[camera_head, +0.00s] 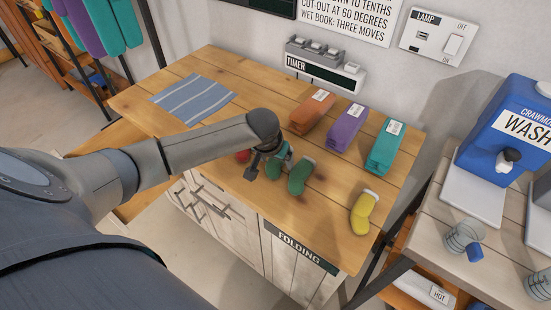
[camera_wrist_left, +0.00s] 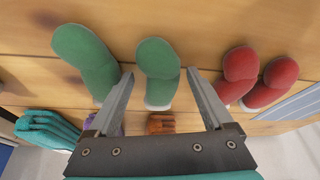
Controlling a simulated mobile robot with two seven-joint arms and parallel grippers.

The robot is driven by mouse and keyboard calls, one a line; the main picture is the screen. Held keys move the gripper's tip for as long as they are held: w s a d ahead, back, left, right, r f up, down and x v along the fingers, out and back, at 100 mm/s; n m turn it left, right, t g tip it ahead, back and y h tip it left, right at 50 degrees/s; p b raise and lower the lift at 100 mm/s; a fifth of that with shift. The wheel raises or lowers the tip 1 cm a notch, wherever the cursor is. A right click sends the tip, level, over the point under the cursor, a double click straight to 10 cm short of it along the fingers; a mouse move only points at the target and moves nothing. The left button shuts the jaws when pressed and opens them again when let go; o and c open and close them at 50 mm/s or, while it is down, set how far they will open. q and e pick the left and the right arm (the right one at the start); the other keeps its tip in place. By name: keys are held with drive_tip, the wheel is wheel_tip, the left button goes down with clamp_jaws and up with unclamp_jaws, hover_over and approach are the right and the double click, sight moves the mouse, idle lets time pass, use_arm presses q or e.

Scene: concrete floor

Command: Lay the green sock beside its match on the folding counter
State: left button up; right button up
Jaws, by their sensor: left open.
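Two green socks lie side by side on the wooden folding counter (camera_head: 210,170), a small gap between them. In the head view one green sock (camera_head: 300,176) lies clear and the other (camera_head: 274,170) is partly hidden by my left gripper (camera_head: 265,163). In the left wrist view, one green sock (camera_wrist_left: 84,58) is left of the fingers. The other green sock (camera_wrist_left: 160,88) lies between the open fingers of my left gripper (camera_wrist_left: 160,74), with space on both sides. My right gripper is in neither view.
A red pair (camera_wrist_left: 240,72) lies beside the green ones. A yellow sock (camera_head: 364,212) lies near the counter's right end. Orange (camera_head: 312,112), purple (camera_head: 347,126) and teal (camera_head: 385,147) labelled items stand along the back. A striped blue cloth (camera_head: 193,98) lies left.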

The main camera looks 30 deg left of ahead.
use_arm(q)
drive_tip(key=p+v, duration=0.3)
drive_tip(key=v, duration=0.9)
drive_tip(key=shift+r, duration=0.2)
